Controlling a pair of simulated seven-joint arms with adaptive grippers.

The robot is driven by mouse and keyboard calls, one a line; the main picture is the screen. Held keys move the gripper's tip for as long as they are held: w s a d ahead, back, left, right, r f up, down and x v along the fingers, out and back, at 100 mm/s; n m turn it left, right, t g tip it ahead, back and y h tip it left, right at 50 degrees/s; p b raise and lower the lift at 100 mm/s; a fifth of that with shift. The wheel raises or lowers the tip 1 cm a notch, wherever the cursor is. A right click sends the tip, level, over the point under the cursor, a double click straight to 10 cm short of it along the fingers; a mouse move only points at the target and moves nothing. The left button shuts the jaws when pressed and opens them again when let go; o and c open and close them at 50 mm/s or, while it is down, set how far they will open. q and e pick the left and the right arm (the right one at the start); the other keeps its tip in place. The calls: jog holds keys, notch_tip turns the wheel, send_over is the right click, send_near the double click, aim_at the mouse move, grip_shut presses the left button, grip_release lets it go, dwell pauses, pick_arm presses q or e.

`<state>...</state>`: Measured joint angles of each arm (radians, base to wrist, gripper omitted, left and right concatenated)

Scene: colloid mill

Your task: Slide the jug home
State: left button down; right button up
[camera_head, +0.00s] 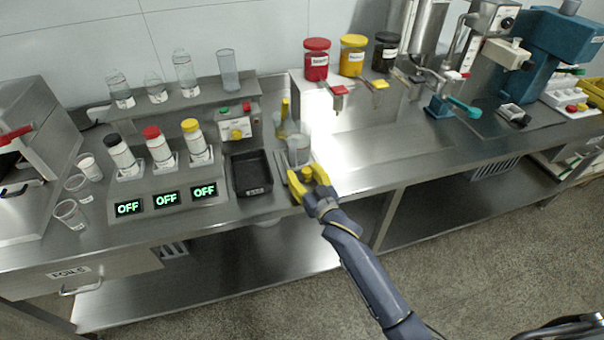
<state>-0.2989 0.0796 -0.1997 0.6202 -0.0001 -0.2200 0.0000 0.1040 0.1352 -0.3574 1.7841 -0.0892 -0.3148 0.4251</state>
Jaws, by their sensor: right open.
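A clear jug (298,148) stands upright near the front of the steel counter, left of the bright patch. My right gripper (306,174), with yellow fingers, is open just in front of the jug, toward the counter's front edge. Its fingers point at the jug; I cannot tell whether they touch it. The jug's lower part is partly hidden by the gripper. My left gripper is not in view.
A black tray (251,174) lies left of the jug. A control box (236,125) with a yellow knob stands behind it. Red (317,65), yellow (352,60) and dark (386,55) hoppers stand at the back. The counter right of the jug is clear.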

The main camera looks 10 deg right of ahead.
jog(key=shift+f, duration=0.4)
jog(key=shift+s+d+f, duration=0.15)
jog(key=shift+s, duration=0.25)
jog(key=r+v, duration=0.1)
jog(key=v, duration=1)
